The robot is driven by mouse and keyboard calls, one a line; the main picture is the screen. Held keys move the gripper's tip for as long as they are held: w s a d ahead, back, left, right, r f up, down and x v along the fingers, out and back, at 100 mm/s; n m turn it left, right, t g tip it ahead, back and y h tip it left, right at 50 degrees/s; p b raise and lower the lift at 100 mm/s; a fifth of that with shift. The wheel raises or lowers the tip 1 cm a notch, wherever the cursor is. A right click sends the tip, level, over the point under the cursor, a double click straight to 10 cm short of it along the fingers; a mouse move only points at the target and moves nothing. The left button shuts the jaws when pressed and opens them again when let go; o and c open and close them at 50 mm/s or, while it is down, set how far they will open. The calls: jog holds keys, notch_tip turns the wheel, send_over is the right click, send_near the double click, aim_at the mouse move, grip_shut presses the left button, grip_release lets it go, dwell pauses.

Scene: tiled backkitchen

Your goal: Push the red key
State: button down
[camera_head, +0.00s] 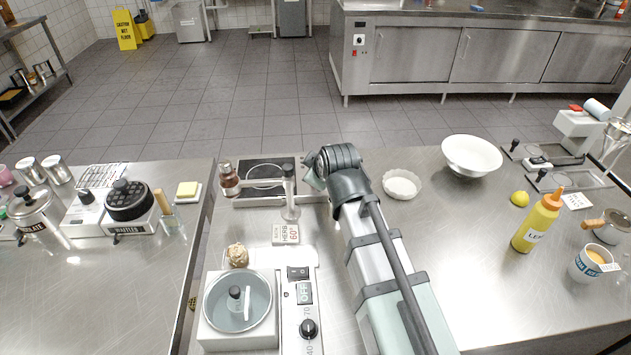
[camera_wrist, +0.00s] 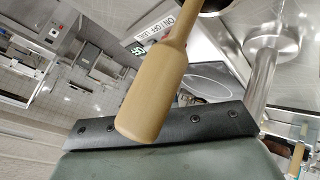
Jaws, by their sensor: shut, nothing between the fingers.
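My gripper (camera_head: 314,178) is at the far end of my arm, over the right edge of the black induction hob (camera_head: 264,178) in the head view. In the wrist view its shut, beige fingers (camera_wrist: 176,32) point toward a panel with an ON/OFF label (camera_wrist: 160,24) and a small green display (camera_wrist: 137,50). A small reddish patch (camera_wrist: 167,39) shows beside the fingers, close to the label; it may be the red key, mostly hidden behind them. I cannot tell whether the fingertips touch it. In the head view my arm covers that spot.
A metal post (camera_head: 290,197) stands just left of my gripper. A brown bottle (camera_head: 229,180) is at the hob's left. A white bowl (camera_head: 402,185) is to the right. A white appliance (camera_head: 302,325) with a dial is nearer.

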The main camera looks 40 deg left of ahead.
jog(key=shift+r, duration=0.2)
notch_tip(320, 180, up, 6)
jog(key=shift+f, duration=0.15)
dwell(0.7)
